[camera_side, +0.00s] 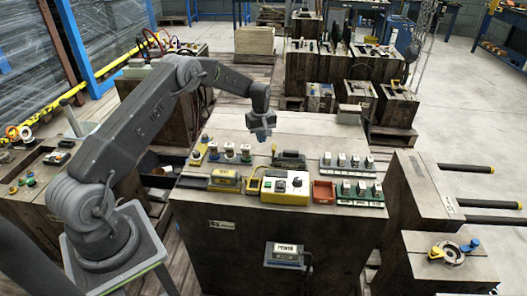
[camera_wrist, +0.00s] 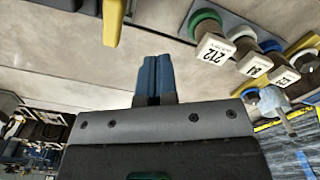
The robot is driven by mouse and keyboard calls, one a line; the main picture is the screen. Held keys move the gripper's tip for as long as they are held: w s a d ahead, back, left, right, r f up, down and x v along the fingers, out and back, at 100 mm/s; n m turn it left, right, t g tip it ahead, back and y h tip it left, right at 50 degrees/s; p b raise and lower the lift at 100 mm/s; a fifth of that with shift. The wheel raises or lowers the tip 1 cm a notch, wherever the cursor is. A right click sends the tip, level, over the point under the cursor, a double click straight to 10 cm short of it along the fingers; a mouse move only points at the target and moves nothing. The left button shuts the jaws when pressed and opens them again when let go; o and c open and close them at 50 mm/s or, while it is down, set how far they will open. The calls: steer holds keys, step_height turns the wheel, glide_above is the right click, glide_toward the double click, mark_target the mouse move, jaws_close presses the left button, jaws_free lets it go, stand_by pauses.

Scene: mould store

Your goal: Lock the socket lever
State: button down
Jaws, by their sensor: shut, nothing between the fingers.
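My gripper (camera_side: 262,135) hangs above the back part of the wooden bench top, pointing down. In the wrist view its two blue fingers (camera_wrist: 154,72) are together, with nothing between them. A dark socket block (camera_side: 290,159) lies on the bench, a little right of and below my gripper in the side view. A small yellow lever (camera_side: 274,151) appears to stand up at the block's left end. In the wrist view the dark block (camera_wrist: 52,3) and yellow lever (camera_wrist: 113,22) are cut off by the top edge. My fingers are apart from both.
Several numbered tagged pieces with coloured rings (camera_wrist: 212,48) stand left of my gripper in the side view. Along the bench front are a yellow-and-black case (camera_side: 225,180), a yellow control box (camera_side: 286,188), a red tray (camera_side: 324,192) and a green-based row (camera_side: 360,190).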

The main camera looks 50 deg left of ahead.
step_height(320, 180, up, 6)
stand_by(0.7)
steer(key=shift+r, duration=0.15)
steer(key=s+d+r+m+t, duration=0.1)
steer(key=s+d+r+m, duration=0.1)
steer(key=s+d+r, duration=0.4)
steer(key=s+d+r+m+t, duration=0.1)
steer(key=s+d+r+m, duration=0.2)
steer(key=r, duration=0.5)
steer(key=s+d+r+m+t, duration=0.1)
steer(key=s+d+r+m, duration=0.15)
steer(key=d+r, duration=0.35)
steer(key=s+d+r+m+t, duration=0.1)
steer(key=s+d+m, duration=0.2)
steer(key=s, duration=0.8)
steer(key=s+d+r+m+t, duration=0.1)
steer(key=s+d+m, duration=0.3)
steer(key=s, duration=0.8)
steer(key=shift+d+t, duration=0.3)
steer(key=shift+d, duration=0.5)
steer(key=c, duration=1.8)
jaws_free()
steer(key=shift+m, duration=0.25)
